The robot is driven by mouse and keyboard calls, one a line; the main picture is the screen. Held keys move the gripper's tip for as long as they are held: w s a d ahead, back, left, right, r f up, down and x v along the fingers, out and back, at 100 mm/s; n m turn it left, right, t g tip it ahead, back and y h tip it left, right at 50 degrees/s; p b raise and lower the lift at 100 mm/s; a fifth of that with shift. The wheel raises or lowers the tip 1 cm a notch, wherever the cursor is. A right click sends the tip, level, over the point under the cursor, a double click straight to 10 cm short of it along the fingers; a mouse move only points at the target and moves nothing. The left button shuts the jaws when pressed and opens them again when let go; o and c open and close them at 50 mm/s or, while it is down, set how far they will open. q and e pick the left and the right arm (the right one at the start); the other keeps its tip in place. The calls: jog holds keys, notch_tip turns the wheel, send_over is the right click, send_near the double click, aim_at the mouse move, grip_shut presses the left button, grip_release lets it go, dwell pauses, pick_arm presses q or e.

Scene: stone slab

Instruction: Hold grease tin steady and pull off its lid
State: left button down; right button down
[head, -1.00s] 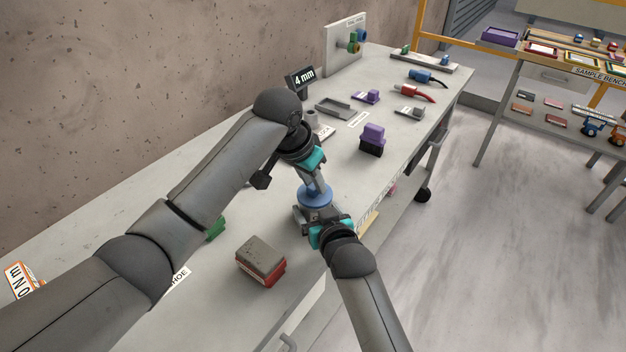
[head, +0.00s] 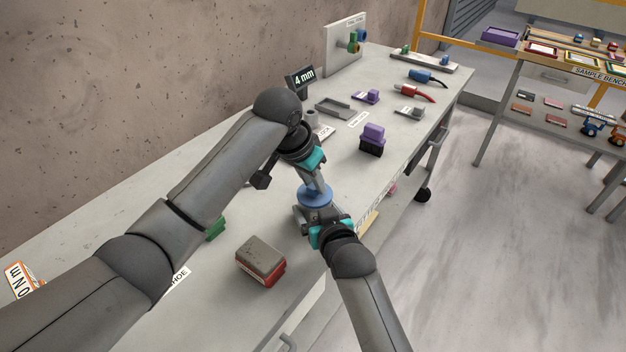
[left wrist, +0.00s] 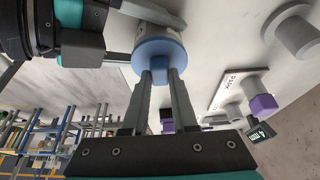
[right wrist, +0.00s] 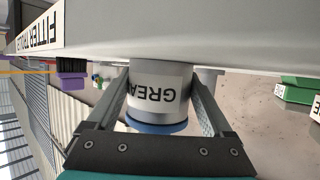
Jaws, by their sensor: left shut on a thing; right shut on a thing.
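The grease tin (right wrist: 158,92) is a pale cylinder with a "GREA..." label, standing on the bench near its front edge. Its round blue lid (head: 316,198) sits on top, with no clear gap to the tin in the right wrist view (right wrist: 158,127). My left gripper (head: 315,185) comes from above and is shut on the lid's small blue knob (left wrist: 160,65). My right gripper (head: 309,214) is shut around the sides of the tin body, below the lid. In the head view the tin body is mostly hidden by the lid and my right gripper.
A red box with a grey top (head: 261,261) lies on the bench to the near left. A green object (head: 215,229) sits behind my left arm. A purple and black block (head: 372,140) stands farther right. The bench is clear between that block and the tin.

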aim_at(313, 186)
pick_arm(q)
jog(key=shift+r, duration=0.15)
jog(key=shift+r, duration=3.9)
pick_arm(e)
grip_release()
jog(key=shift+s, duration=0.1)
jog(key=v, duration=1.2)
jog(key=shift+f, duration=0.15)
